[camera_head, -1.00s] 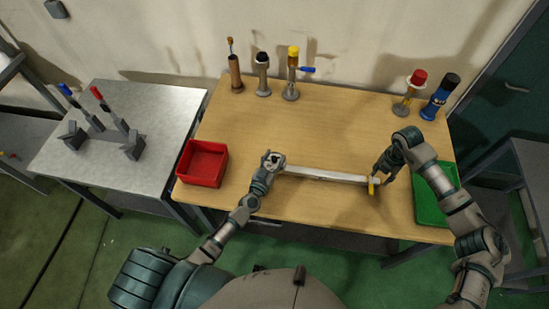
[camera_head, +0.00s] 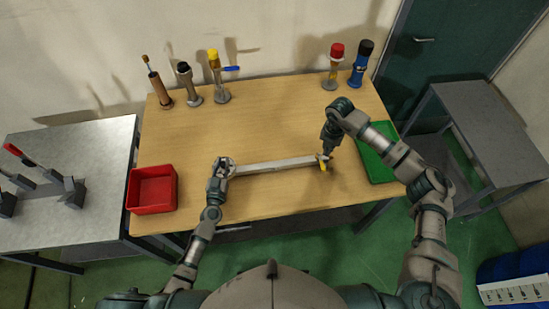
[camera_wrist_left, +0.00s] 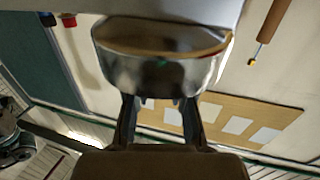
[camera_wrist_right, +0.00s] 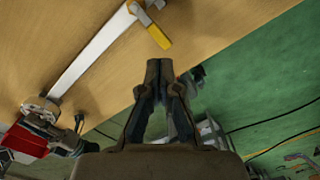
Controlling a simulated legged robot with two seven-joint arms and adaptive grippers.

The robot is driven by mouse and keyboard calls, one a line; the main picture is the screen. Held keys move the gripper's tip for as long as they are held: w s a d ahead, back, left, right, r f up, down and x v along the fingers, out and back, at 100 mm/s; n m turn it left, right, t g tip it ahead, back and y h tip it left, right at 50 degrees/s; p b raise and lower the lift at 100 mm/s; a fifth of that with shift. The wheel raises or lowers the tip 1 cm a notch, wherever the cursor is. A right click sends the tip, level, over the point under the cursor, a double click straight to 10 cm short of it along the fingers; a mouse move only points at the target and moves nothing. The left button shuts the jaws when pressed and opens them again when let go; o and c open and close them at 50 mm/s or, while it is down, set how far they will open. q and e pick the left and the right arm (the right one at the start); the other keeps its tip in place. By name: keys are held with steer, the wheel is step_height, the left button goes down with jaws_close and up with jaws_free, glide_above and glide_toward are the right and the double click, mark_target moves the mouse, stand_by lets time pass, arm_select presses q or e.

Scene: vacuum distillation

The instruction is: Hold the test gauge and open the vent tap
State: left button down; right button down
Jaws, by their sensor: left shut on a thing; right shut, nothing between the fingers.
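The test gauge (camera_head: 227,165) is a round metal body at the left end of a long pale bar (camera_head: 275,166). My left gripper (camera_head: 220,176) is shut on the gauge; the left wrist view shows its metal side (camera_wrist_left: 160,68) at the fingers. The vent tap with its yellow handle (camera_head: 323,166) is at the bar's right end, and the handle also shows in the right wrist view (camera_wrist_right: 157,36). My right gripper (camera_head: 327,151) is close behind the tap in the head view. Its fingertips (camera_wrist_right: 158,64) are shut and empty, a little apart from the handle.
A red bin (camera_head: 152,190) stands at the table's left and a green tray (camera_head: 374,158) at its right, under my right arm. Several upright tools line the back edge, including a yellow-topped one (camera_head: 215,75) and a blue bottle (camera_head: 361,65). The middle of the table (camera_head: 260,120) is clear.

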mark_target(321, 162)
steer(key=s+a+m+h, duration=0.1)
steer(key=a+m+h, duration=0.1)
steer(key=a+m, duration=0.7)
steer(key=shift+s+a+m+h, duration=0.15)
steer(key=shift+s+m+h, duration=0.2)
steer(key=shift+m, duration=0.45)
steer(key=shift+w, duration=0.1)
steer(key=x, duration=0.9)
steer(key=shift+w+d+f, duration=0.15)
steer(key=shift+d+f, duration=0.1)
steer(key=shift+f, duration=0.1)
steer(key=d, duration=0.3)
steer(key=shift+w+d, duration=0.1)
steer(key=shift+w, duration=0.15)
steer(key=shift+d, duration=0.35)
